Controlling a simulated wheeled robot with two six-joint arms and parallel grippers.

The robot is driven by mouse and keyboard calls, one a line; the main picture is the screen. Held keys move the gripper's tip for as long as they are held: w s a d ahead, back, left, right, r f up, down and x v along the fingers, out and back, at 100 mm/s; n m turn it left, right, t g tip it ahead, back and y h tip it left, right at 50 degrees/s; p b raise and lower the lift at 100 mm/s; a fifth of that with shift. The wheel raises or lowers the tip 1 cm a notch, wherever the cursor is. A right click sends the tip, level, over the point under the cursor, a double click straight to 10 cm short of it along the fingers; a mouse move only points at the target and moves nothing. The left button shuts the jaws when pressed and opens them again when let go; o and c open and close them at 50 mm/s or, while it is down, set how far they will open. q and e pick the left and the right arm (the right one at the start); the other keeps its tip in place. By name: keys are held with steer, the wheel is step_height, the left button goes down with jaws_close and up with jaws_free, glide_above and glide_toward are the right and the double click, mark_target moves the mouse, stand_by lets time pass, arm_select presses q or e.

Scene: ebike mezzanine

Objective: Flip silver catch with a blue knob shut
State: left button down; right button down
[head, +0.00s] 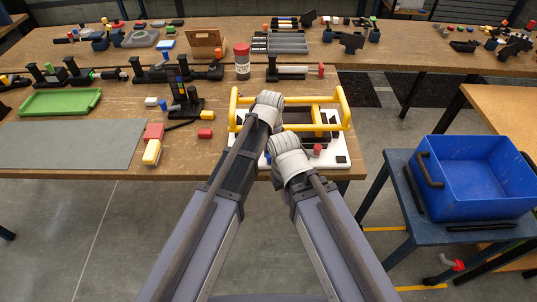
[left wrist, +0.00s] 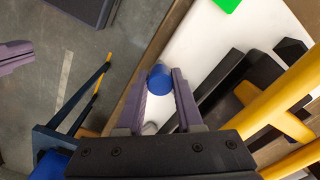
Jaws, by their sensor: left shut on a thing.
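The blue knob (left wrist: 160,79) shows in the left wrist view between the two fingers of my left gripper (left wrist: 163,84), which is shut on it. A small silver part (left wrist: 150,128) shows lower between the fingers; the rest of the catch is hidden. The knob is beside a white board (left wrist: 208,32). In the head view this board (head: 341,160) carries a yellow frame (head: 345,108), and my wrists cover much of it. My right arm ends over the board's front, with its fingers hidden behind its wrist, so I cannot tell their state.
A red knob (head: 317,149) stands on the board's front right. Left of it are a red block (head: 205,133), a yellow-and-red piece (head: 152,151) and a grey mat (head: 72,143). A blue crate (head: 475,177) stands on a side table at right. The table's front edge is close.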

arm_select(q)
steer(key=shift+d, duration=0.1)
steer(key=c, duration=0.6)
jaws_free()
steer(key=shift+o, duration=0.2)
step_height(320, 180, up, 8)
steer(key=p, duration=0.8)
steer(key=shift+f, duration=0.1)
